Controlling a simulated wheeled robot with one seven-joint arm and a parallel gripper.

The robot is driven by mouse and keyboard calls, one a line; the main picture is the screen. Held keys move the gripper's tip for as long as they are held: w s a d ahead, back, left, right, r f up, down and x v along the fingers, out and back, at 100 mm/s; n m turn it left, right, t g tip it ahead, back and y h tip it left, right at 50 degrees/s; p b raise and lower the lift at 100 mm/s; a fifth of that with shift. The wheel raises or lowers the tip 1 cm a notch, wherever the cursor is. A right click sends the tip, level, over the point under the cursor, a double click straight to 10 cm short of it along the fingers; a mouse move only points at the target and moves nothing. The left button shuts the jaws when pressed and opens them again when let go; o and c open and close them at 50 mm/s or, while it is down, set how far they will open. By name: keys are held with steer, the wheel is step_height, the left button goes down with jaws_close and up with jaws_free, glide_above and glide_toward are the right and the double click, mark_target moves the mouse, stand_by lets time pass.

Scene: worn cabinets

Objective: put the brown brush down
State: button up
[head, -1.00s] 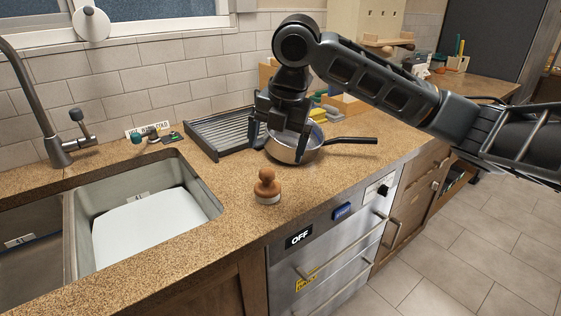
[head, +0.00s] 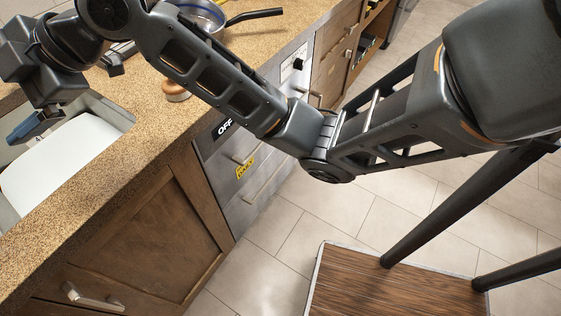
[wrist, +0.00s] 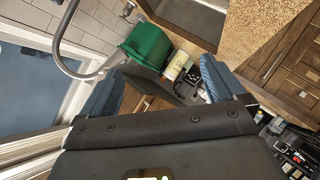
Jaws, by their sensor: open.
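The brown brush (head: 174,88) stands on the speckled countertop (head: 150,140) to the right of the sink in the head view. My arm hides part of it. My gripper (head: 35,125) is over the sink area at the far left, apart from the brush, with nothing seen in it. In the wrist view my gripper (wrist: 158,86) has its two blue-grey fingers spread wide with nothing between them. The brush is not seen in the wrist view.
A sink with a white board (head: 65,160) lies beneath my gripper. A pan (head: 205,15) stands farther back. The faucet (wrist: 80,65) and a green bin (wrist: 148,43) show in the wrist view. Drawer handles (head: 265,185) project from the front.

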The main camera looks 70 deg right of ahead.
steer(key=s+a+f+m+t, duration=0.4)
steer(key=s+a+m, duration=0.15)
steer(key=m, duration=0.35)
steer(key=s+f+m+t+h, duration=0.1)
steer(key=s+f+m+h, duration=0.55)
steer(key=s+f, duration=0.4)
steer(key=s+d, duration=0.4)
steer(key=s, duration=0.9)
steer(key=s+d+g, duration=0.1)
steer(key=s+d, duration=0.2)
steer(key=s, duration=1.1)
steer(key=shift+s+d+m+h, duration=0.15)
steer(key=shift+d+m+h, duration=0.2)
steer(key=shift+h, duration=0.1)
